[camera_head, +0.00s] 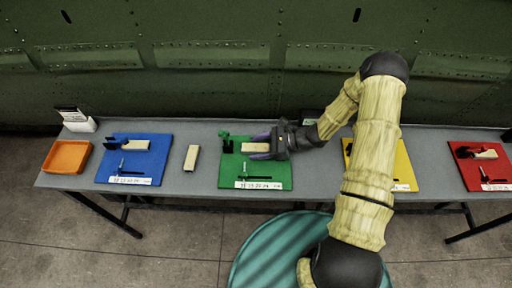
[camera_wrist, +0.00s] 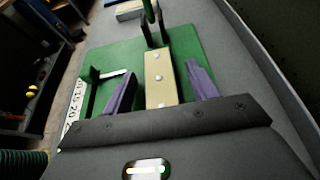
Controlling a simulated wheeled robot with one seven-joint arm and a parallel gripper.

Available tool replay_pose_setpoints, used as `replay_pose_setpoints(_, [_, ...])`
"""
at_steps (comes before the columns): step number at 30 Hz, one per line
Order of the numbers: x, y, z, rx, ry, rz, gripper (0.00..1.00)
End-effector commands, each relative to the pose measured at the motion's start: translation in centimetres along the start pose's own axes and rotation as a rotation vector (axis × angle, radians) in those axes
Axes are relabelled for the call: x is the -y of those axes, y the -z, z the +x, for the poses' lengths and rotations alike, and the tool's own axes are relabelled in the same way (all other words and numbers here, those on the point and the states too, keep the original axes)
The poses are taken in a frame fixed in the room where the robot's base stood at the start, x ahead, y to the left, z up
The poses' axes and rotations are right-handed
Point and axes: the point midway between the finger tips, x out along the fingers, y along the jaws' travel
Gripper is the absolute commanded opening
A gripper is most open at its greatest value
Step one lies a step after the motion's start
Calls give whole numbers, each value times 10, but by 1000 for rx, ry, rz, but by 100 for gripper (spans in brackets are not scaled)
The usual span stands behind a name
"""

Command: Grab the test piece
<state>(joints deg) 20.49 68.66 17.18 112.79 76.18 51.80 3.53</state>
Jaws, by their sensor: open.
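A tan block, the test piece (camera_head: 255,147), lies on the green board (camera_head: 264,177) in the head view. In the wrist view the block (camera_wrist: 161,78) shows several pale round dots along its top. A green clamp (camera_head: 226,141) stands at the block's left end in the head view, at its far end in the wrist view. My gripper (camera_head: 262,147) is open, with its purple fingers (camera_wrist: 160,87) on either side of the block. Whether the fingers touch it I cannot tell. The block's right end is hidden by my gripper in the head view.
The grey table also bears a blue board (camera_head: 150,165), a yellow board (camera_head: 402,171) and a red board (camera_head: 474,180). A loose tan block (camera_head: 191,157) lies between the blue and green boards. An orange tray (camera_head: 67,156) is at the left end. A green riveted wall (camera_head: 230,90) stands behind.

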Motion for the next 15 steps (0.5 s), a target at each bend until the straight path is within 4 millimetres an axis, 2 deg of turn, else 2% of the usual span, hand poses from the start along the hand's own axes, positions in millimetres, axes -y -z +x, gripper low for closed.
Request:
replay_pose_setpoints(9, [0, 0, 0, 0, 0, 0, 58])
replay_pose_setpoints(11, [0, 0, 0, 0, 0, 0, 48])
replay_pose_setpoints(15, [0, 0, -1, 0, 0, 0, 21])
